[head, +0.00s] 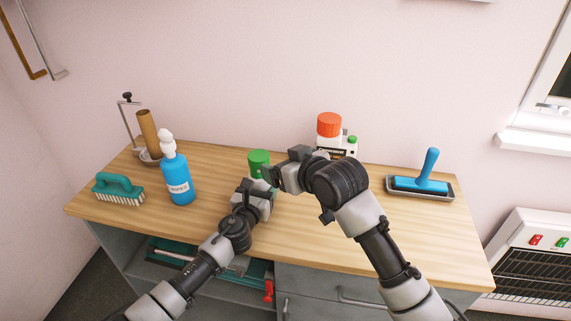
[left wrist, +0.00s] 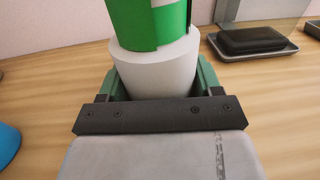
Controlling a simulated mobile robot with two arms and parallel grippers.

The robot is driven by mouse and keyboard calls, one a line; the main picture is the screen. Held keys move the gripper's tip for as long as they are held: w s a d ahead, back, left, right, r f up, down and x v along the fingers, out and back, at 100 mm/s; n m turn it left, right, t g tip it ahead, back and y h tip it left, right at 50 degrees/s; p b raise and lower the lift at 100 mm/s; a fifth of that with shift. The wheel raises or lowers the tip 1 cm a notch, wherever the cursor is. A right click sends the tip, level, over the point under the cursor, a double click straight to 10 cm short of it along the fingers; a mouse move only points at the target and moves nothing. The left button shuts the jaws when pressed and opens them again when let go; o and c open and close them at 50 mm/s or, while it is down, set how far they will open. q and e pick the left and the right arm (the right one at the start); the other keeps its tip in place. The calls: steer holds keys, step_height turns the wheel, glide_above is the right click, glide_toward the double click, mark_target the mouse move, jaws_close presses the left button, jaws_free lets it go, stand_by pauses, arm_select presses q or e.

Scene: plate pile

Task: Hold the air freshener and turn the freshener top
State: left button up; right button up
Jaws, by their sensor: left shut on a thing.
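The air freshener has a green top (head: 258,158) and a white body (left wrist: 155,68). It stands upright near the middle of the wooden table. In the left wrist view the green top (left wrist: 130,18) shows above the body, with a white strip in it. My left gripper (left wrist: 155,88) is shut on the white body, one green finger on each side. In the head view my left gripper (head: 257,190) is low at the freshener. My right gripper (head: 270,176) is beside the freshener, just below and right of the green top. Its fingers are mostly hidden, so its opening does not show.
A blue-handled tool (head: 428,166) lies in a tray at right. Table space right of centre is clear.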

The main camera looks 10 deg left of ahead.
arm_select(q)
steer(key=o, duration=1.1)
